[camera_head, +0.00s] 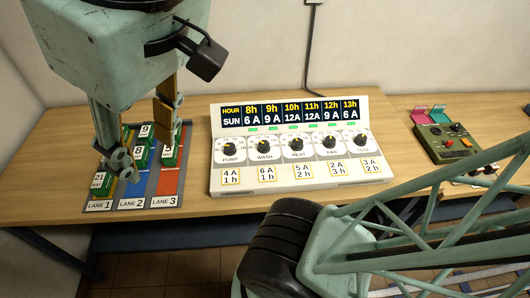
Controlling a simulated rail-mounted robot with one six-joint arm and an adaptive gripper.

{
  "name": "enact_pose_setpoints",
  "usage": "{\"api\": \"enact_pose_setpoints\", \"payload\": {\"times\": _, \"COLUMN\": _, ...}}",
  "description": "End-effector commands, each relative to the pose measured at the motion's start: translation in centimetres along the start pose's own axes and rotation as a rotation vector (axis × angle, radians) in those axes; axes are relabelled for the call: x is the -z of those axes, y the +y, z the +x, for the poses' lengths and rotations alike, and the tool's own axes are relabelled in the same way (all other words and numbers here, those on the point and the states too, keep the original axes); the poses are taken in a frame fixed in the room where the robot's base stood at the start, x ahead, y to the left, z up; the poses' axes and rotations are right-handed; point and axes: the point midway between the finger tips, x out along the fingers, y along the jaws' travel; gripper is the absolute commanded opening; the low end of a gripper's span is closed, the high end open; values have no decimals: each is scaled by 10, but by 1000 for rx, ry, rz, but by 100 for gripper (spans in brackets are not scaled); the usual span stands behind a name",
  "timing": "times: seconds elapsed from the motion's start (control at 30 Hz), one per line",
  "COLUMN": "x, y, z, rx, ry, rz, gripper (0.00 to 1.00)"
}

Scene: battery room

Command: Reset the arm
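My gripper (143,150) hangs down at the left in the head view, over the lane board (103,204). Its two fingers are spread apart, and I see nothing held between them. The fingers partly hide the board and some of the green blocks on it. Whether a fingertip touches a block, I cannot tell.
The board has lanes 1, 2 and 3, with several numbered green blocks (101,182). A white dial panel (290,180) stands mid-table. A green control box (447,143) is at the right. Bare wood (195,190) lies between board and panel.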

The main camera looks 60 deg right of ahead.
Motion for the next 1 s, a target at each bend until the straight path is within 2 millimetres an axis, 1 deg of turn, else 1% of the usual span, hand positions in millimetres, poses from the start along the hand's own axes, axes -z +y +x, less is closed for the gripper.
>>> {"api": "enact_pose_setpoints", "payload": {"times": 0.03, "x": -2, "y": 0, "z": 1, "rx": -1, "ry": -1, "rz": -1, "gripper": 38}}
{"api": "enact_pose_setpoints", "payload": {"times": 0.27, "x": -2, "y": 0, "z": 0, "rx": -2, "ry": 1, "rz": -3, "gripper": 38}}
{"api": "enact_pose_setpoints", "payload": {"times": 0.37, "x": -2, "y": 0, "z": 3, "rx": -2, "ry": 1, "rz": -3, "gripper": 38}}
{"api": "enact_pose_setpoints", "payload": {"times": 0.47, "x": -4, "y": 0, "z": 9, "rx": -2, "ry": 1, "rz": -3, "gripper": 38}}
{"api": "enact_pose_setpoints", "payload": {"times": 0.8, "x": -14, "y": 0, "z": 37, "rx": -2, "ry": 1, "rz": -3, "gripper": 38}}
{"api": "enact_pose_setpoints", "payload": {"times": 1.0, "x": -17, "y": 0, "z": 44, "rx": -2, "ry": 1, "rz": -3, "gripper": 38}}
